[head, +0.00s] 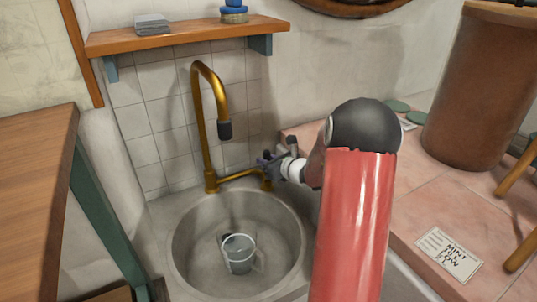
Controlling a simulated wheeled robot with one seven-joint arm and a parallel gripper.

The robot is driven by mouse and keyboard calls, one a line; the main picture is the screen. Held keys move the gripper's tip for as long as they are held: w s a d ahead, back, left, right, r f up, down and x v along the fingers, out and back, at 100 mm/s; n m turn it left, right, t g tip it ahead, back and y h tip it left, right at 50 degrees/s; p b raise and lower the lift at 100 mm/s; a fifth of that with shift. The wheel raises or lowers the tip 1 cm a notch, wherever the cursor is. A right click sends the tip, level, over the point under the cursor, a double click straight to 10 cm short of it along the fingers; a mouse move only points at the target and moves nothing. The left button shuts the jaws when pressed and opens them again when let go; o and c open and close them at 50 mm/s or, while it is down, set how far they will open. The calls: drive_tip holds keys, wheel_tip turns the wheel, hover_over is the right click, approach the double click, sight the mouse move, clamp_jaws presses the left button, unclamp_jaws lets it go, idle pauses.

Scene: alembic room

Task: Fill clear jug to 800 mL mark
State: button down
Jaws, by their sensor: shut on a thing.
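My gripper (266,161) is at the right end of the tap's brass side pipe (238,175). It is shut on the tap handle there, which is mostly hidden by the fingers.
A pink tiled counter (420,200) at right holds a label card (449,253) and a large brown vessel (483,85). A wooden table (40,190) stands at left.

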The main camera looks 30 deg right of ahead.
idle(0.3)
drive_tip(key=c, duration=1.2)
unclamp_jaws()
drive_tip(key=shift+c, duration=0.2)
drive_tip(key=v, duration=0.7)
drive_tip(key=shift+s+r, duration=0.15)
drive_tip(key=shift+s, duration=0.2)
drive_tip(key=shift+d, duration=0.1)
